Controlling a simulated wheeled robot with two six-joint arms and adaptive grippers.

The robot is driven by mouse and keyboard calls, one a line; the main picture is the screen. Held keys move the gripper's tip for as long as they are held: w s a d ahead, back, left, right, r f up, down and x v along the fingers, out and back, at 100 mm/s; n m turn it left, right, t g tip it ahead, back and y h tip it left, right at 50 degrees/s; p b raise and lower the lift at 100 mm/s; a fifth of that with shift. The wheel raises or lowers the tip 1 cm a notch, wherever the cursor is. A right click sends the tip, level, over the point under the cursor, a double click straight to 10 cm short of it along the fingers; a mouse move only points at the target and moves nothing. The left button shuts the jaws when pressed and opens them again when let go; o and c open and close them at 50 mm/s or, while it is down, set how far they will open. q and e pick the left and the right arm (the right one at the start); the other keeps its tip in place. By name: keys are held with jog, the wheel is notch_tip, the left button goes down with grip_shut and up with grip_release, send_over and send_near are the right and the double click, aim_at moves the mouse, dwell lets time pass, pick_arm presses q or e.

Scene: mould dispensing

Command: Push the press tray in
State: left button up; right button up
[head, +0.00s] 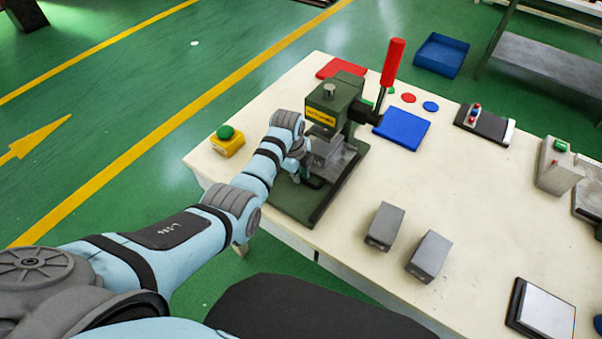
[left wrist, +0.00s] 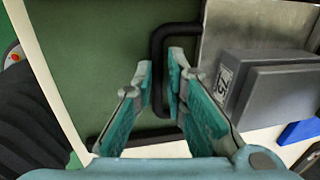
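The green press (head: 332,108) stands on the table with its red-handled lever (head: 392,62) raised. Its grey press tray (head: 347,163) lies on the green base and also shows in the left wrist view (left wrist: 240,25). A grey block (left wrist: 275,90) with a printed code label sits on the tray. The tray's black U-shaped handle (left wrist: 158,55) passes between the fingers of my left gripper (left wrist: 163,75). The fingers are closed on the handle bar, one on each side. In the head view my left gripper (head: 308,178) is partly hidden by its own wrist. My right gripper is out of view.
A yellow box with a green button (head: 227,141) stands left of the press. Two grey blocks (head: 385,226) (head: 429,255) stand to its right. A blue plate (head: 402,128) and red plate (head: 341,68) lie behind. The table's near edge is close to the press base.

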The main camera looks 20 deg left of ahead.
pick_arm(q)
jog(key=shift+o, duration=0.2)
jog(key=shift+w, duration=0.2)
notch_tip(320, 180, up, 12)
jog(key=s, duration=0.2)
jog(key=shift+s+a+f, duration=0.15)
jog(key=shift+a, duration=0.1)
jog(key=shift+f, duration=0.1)
